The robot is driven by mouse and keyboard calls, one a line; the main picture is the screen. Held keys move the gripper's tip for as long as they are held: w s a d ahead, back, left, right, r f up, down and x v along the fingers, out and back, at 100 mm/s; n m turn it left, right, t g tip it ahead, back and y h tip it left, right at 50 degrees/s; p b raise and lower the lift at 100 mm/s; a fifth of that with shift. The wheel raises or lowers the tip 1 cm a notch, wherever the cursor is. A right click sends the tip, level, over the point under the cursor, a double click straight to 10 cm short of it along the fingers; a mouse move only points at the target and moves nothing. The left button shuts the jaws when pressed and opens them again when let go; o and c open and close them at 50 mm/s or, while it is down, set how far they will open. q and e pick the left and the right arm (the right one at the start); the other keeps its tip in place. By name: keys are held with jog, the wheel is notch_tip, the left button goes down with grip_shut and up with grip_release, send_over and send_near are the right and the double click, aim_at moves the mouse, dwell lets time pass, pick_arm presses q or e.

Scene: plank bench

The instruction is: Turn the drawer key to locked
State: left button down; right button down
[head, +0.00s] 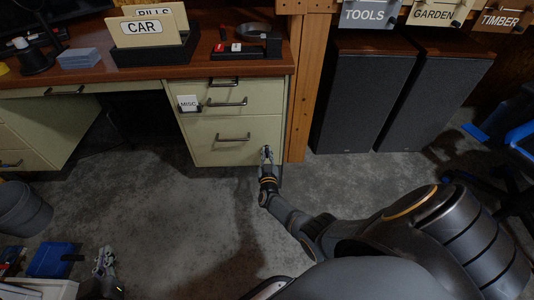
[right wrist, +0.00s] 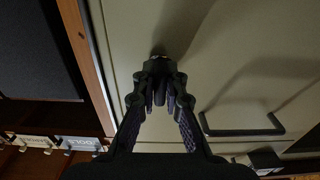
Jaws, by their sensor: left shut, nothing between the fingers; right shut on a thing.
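The cream drawer cabinet (head: 215,150) stands under the right end of the desk, its drawers closed. My right gripper (head: 266,152) is at the right side of the lower drawer front. In the right wrist view the right gripper (right wrist: 160,80) is shut on the drawer key, with its tips close to the cream front (right wrist: 240,60). The key is hidden between the fingers, so its angle cannot be told. A small round lock (right wrist: 158,50) shows dimly just past the tips. My left gripper (head: 105,262) is shut and empty, low at the lower left, far from the cabinet.
A dark drawer handle (head: 233,137) is left of my right gripper; a handle (right wrist: 242,125) also shows in the wrist view. A wooden post (head: 299,100) and dark speakers (head: 360,100) stand to the right. A grey bin (head: 22,210) is at left. The floor between is clear.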

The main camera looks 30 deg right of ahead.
jog(key=c, duration=1.4)
grip_release()
jog(key=v, duration=1.2)
